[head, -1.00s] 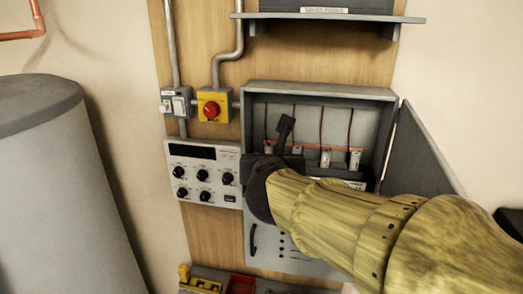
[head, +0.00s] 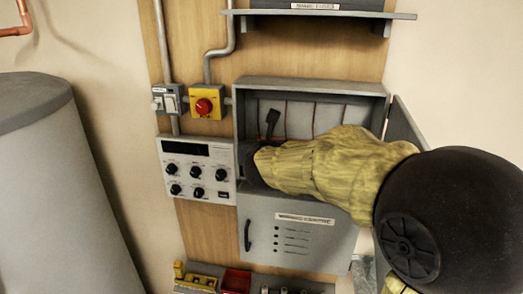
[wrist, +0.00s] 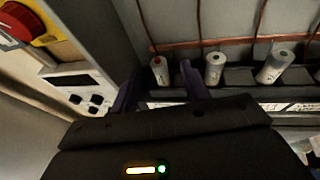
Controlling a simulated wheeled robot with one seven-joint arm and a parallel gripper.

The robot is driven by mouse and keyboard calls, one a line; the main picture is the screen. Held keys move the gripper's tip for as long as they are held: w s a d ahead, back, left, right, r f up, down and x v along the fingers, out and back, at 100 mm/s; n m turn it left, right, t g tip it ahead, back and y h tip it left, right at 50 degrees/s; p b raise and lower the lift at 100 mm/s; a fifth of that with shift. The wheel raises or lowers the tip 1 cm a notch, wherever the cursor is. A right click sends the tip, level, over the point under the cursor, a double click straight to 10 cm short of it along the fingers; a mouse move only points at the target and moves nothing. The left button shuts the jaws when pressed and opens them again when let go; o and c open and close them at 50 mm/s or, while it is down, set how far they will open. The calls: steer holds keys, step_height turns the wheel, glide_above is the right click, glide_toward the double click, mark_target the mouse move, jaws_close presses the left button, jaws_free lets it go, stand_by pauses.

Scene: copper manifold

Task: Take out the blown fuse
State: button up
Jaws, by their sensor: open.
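The fuse box (head: 355,84) stands open on the wooden board, and my arm reaches into it. In the wrist view, several white cylindrical fuses stand in a row in the box. The leftmost fuse (wrist: 160,72) has a red mark on its top. In the head view my forearm hides the fuses.
The box's door (head: 402,125) is swung open on the right. A shelf (head: 320,14) juts out above. A yellow switch with a red knob (head: 204,104) and a dial panel (head: 196,170) are on the left. A red bin (head: 236,281) sits below.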

steer(key=shift+p+x, duration=1.35)
steer(key=shift+x, duration=1.3)
steer(key=shift+s+a, duration=0.1)
jaws_close()
